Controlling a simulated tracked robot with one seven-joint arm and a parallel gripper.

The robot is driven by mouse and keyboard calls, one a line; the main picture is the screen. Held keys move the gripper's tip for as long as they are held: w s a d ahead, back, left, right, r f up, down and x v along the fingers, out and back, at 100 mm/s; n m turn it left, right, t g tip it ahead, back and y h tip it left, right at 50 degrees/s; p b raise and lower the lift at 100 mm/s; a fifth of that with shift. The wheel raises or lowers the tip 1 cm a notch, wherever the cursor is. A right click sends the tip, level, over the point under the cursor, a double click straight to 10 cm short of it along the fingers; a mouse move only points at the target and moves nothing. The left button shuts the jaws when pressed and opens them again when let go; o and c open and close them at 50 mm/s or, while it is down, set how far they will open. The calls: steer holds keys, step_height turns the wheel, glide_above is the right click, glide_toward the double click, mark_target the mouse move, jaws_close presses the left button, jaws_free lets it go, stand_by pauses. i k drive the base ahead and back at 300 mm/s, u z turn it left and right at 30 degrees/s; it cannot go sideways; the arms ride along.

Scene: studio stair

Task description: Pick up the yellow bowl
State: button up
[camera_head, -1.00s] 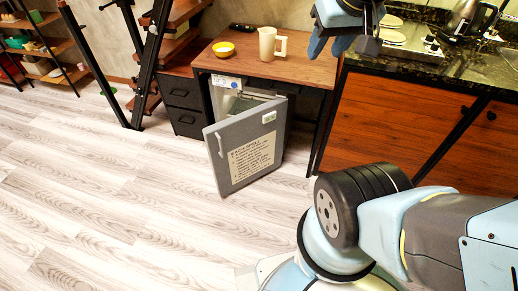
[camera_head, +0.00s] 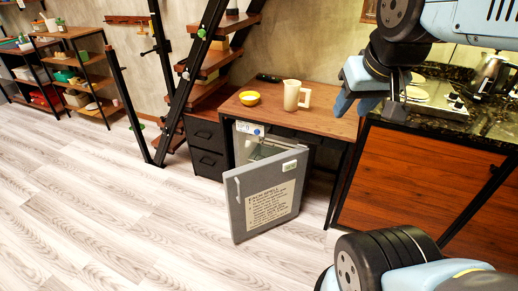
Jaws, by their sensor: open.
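The yellow bowl (camera_head: 249,98) stands upright on the left part of a wooden desk (camera_head: 318,125). My gripper (camera_head: 378,108) hangs at the upper right, above the right end of the desk near the dark counter. It is open, with nothing seen between its fingers. In the picture it is well to the right of the bowl, apart from it. My arm links fill the upper right and lower right.
A cream pitcher (camera_head: 292,95) stands right of the bowl, with a dark object (camera_head: 268,78) behind. A small fridge door (camera_head: 266,194) hangs open below the desk. Stairs (camera_head: 205,70) rise at left. A counter (camera_head: 450,120) with a kettle (camera_head: 489,75) is at right. Left floor is clear.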

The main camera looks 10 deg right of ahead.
mark_target(248, 98)
steer(key=u, duration=0.25)
steer(key=i, duration=1.5)
steer(key=u, duration=0.25)
